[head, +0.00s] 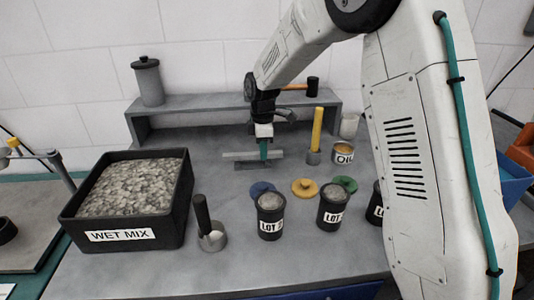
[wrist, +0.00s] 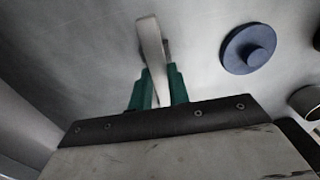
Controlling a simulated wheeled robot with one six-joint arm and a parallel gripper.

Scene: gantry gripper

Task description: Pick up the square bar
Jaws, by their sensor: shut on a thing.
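The square bar (head: 238,156) is a light grey straight bar lying level at the middle of the bench in the head view. My gripper (head: 263,152) points down over it, with its green fingers closed on the bar. In the wrist view the bar (wrist: 152,48) sticks out beyond the two green fingers of my gripper (wrist: 157,90), which press it from both sides. A dark patch shows under the bar in the head view, and it looks slightly above the bench top. The near end of the bar is hidden by the gripper body in the wrist view.
A grey shelf (head: 200,105) stands behind. The black WET MIX tray (head: 122,236) is at left. A mortar (head: 213,238) with pestle, LOT cups (head: 270,222), a blue lid (head: 261,188), a yellow lid (head: 304,187) and the OIL tin (head: 343,155) stand front and right.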

